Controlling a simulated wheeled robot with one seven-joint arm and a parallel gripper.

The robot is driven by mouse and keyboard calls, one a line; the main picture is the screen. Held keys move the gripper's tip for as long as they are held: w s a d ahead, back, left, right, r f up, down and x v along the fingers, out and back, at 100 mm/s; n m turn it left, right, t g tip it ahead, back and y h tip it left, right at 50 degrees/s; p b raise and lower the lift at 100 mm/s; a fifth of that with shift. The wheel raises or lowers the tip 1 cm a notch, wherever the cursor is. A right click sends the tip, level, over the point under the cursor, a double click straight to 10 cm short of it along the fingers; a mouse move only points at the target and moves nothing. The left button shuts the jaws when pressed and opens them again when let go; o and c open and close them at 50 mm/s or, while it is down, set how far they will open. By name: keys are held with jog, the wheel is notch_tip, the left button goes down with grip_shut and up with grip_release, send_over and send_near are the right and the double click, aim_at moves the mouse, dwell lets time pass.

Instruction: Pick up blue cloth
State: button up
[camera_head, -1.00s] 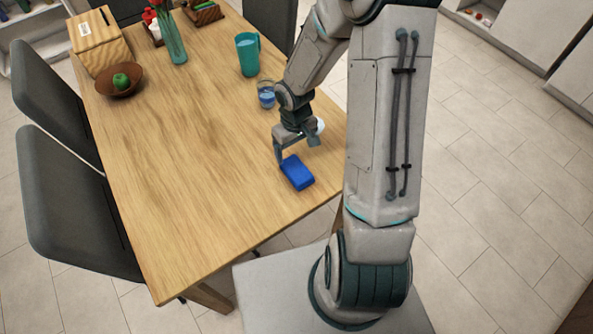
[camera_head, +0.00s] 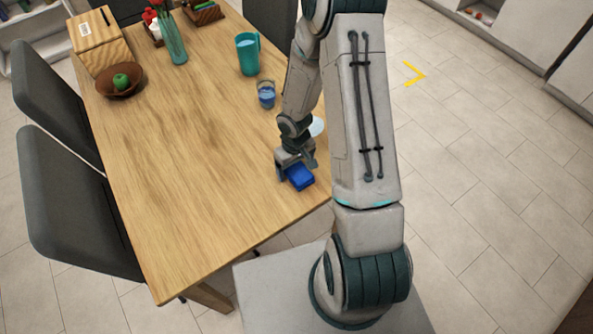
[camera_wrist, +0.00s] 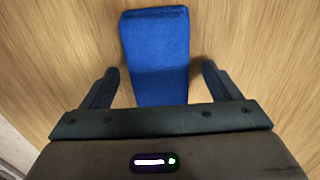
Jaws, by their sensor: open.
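The blue cloth (camera_head: 301,179) is a folded, block-like piece lying on the wooden table near its right edge. My gripper (camera_head: 296,172) is right over it in the head view and hides its far part. In the wrist view the cloth (camera_wrist: 157,50) runs from the top of the picture down between the two fingers. My gripper (camera_wrist: 160,85) is open there, with one finger to each side of the cloth and a visible gap on both sides. I cannot tell the exact height of the fingertips above the table.
A glass with blue liquid (camera_head: 266,94) and a teal pitcher (camera_head: 247,54) stand farther back. A white round item (camera_head: 317,127) sits beside my arm. A brown bowl with a green apple (camera_head: 121,92) is at the left. The table's front left part (camera_head: 190,230) is clear.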

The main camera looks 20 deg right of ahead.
aim_at(298, 166)
jog(key=c, duration=1.1)
jog(key=shift+r, duration=0.1)
jog(key=shift+r, duration=0.5)
jog(key=r, duration=0.1)
jog(key=d+r, duration=0.1)
jog(key=r, duration=0.1)
jog(key=shift+w+r, duration=0.1)
jog(key=shift+r, duration=0.15)
jog(key=d+r, duration=0.2)
jog(key=d, duration=0.1)
jog(key=w+d+r, duration=0.1)
jog(key=d+r, duration=0.1)
jog(key=d, duration=0.2)
jog(key=w+d+r, duration=0.1)
jog(key=d+r, duration=0.1)
jog(key=d, duration=0.1)
jog(key=shift+d+r, duration=0.2)
jog(key=shift+d, duration=0.1)
